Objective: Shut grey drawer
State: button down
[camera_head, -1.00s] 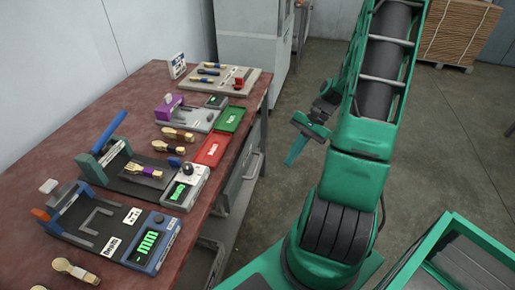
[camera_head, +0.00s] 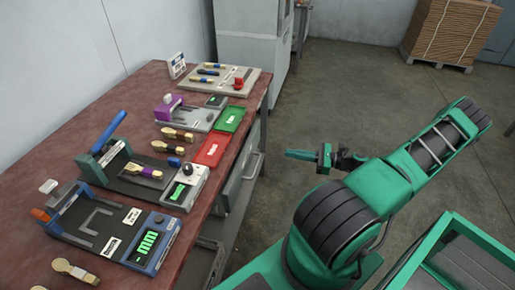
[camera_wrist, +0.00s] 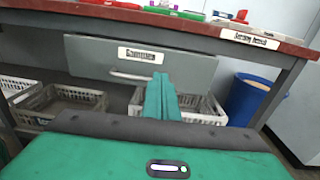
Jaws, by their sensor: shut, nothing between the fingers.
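The grey drawer (camera_head: 240,172) is under the right side of the red-brown table. Its front, with a bar handle and a white label, shows in the wrist view (camera_wrist: 90,55). It seems to stick out a little past the table edge; how far I cannot tell. My gripper (camera_head: 288,153) is in the open space to the right of the drawer, its fingers pointing left toward it, apart from it. In the wrist view, its green fingers (camera_wrist: 161,80) are together and empty, overlapping the lower right part of the drawer front and hiding part of the handle.
The table (camera_head: 140,80) carries press fixtures, brushes, a red tray (camera_head: 212,150) and a green tray (camera_head: 230,119). White baskets (camera_wrist: 65,103) stand below the drawer. A blue bin (camera_wrist: 246,100) is at the right under the table. The floor between gripper and drawer looks clear.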

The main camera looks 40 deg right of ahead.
send_near(251, 144)
jog(key=x, duration=0.4)
jog(key=f+x, duration=0.1)
jog(key=x, duration=0.1)
jog(key=shift+w, duration=0.3)
jog(key=shift+r, duration=0.1)
